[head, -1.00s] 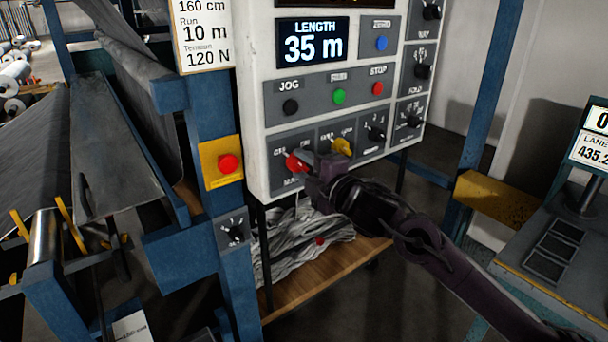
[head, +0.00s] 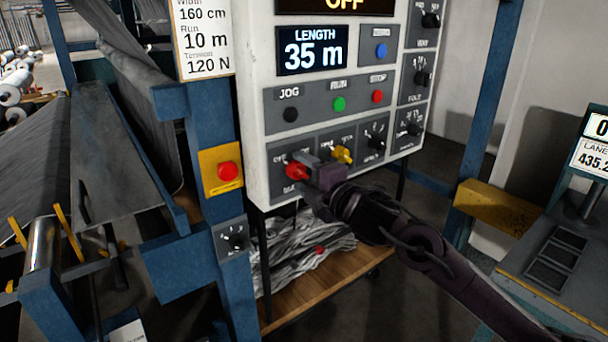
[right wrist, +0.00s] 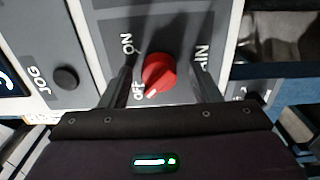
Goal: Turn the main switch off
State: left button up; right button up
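The main switch is a red rotary knob (head: 296,171) at the lower left of the white control panel (head: 256,120). In the right wrist view the red knob (right wrist: 158,72) has its white mark pointing at the OFF label; ON is printed above it. My right gripper (head: 309,173) is in front of the knob. In the right wrist view its fingers (right wrist: 162,72) are apart, one on each side of the knob, with gaps between. The display (head: 345,4) at the panel's top reads OFF. My left gripper is not in view.
A yellow knob (head: 342,154) and black knobs sit close right of the switch. Jog, green and red stop buttons (head: 377,97) are above. A red button on a yellow plate (head: 222,172) is left on the blue post. A wooden shelf (head: 325,285) with grey cloth lies below.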

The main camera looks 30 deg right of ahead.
jog(key=shift+s+f, duration=0.1)
jog(key=shift+s, duration=0.45)
jog(key=s+b, duration=0.1)
jog(key=s, duration=0.5)
jog(key=shift+s+d+b, duration=0.35)
jog(key=shift+s, duration=0.05)
